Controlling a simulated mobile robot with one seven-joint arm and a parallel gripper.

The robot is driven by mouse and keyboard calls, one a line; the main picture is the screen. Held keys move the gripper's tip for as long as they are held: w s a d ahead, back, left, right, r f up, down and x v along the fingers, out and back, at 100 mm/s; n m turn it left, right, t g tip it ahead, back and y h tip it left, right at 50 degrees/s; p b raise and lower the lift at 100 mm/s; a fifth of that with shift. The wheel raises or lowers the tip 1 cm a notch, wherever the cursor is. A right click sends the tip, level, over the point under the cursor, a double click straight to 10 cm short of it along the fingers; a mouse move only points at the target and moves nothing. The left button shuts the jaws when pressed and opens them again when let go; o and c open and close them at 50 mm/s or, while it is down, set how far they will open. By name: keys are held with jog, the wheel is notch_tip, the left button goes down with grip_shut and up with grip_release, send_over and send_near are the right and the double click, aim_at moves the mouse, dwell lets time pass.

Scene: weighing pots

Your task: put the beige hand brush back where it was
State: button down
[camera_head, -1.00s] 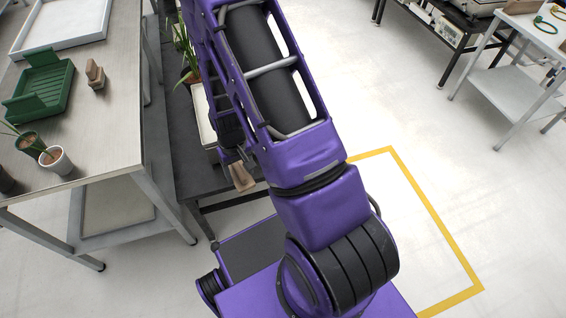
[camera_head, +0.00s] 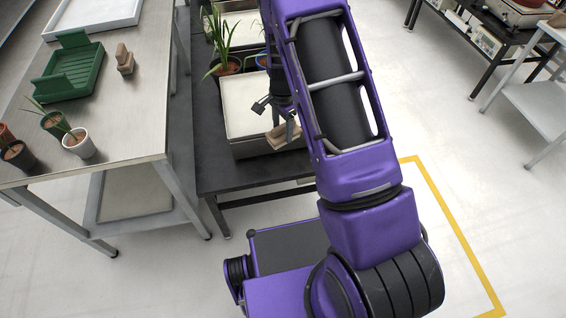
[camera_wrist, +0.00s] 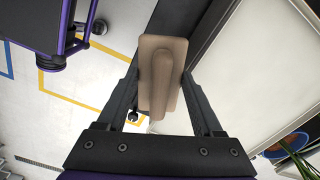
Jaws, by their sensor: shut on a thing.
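The beige hand brush (camera_wrist: 161,78) is held between the two fingers of my gripper (camera_wrist: 163,92) in the wrist view, with its raised grip facing the camera. In the head view the brush (camera_head: 285,134) shows at my gripper (camera_head: 277,121), near the front edge of a pale-topped box on the dark table (camera_head: 215,178). I cannot tell its height above the box. A similar small brown-beige object (camera_head: 124,60) stands on the left metal table (camera_head: 125,125), beside a green rack.
The pale-topped box (camera_head: 240,108) and potted plants (camera_head: 226,64) stand on the dark table. The green rack (camera_head: 68,72), a white tray (camera_head: 95,14) and several small pots (camera_head: 78,144) are on the left table. Bare metal lies right of these pots.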

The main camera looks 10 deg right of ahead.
aim_at(283, 135)
notch_tip(283, 135, down, 15)
jog(key=shift+f+b, duration=0.15)
jog(key=shift+b, duration=0.8)
jog(key=shift+f, duration=0.25)
jog(key=shift+c, duration=1.6)
grip_release()
jog(key=shift+r, duration=0.1)
jog(key=shift+r, duration=0.15)
notch_tip(283, 135, up, 12)
jog(key=shift+r+p, duration=0.1)
jog(key=shift+p, duration=0.8)
